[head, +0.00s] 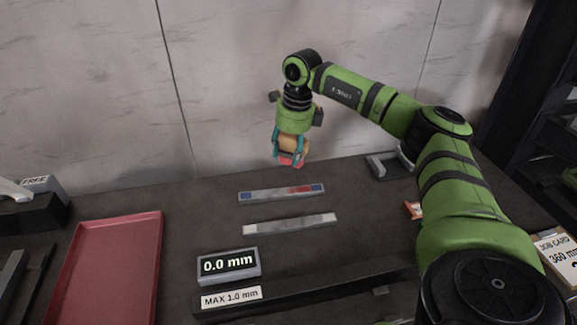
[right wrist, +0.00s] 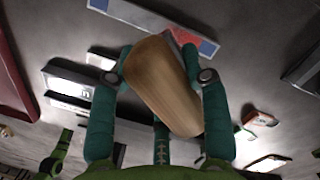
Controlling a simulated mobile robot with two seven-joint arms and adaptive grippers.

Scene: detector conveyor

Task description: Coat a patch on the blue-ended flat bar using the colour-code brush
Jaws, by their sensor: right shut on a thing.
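The blue-ended flat bar (head: 262,194) lies on the dark bench, grey with a blue end on each side and a red patch near its right end. It also shows at the top of the right wrist view (right wrist: 140,14). My right gripper (head: 290,154) is shut on the colour-code brush (head: 292,142), which has a tan wooden body and a red lower end. The brush is above and behind the bar, apart from it in the head view. In the right wrist view the brush's wooden body (right wrist: 160,85) hides part of the bar. My left gripper is out of view.
Nearer are a 0.0 mm display (head: 229,265) and a MAX 1.0 mm label (head: 231,298). A red tray (head: 110,265) is at left. A grey bracket (head: 385,167) stands at right, near my arm.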

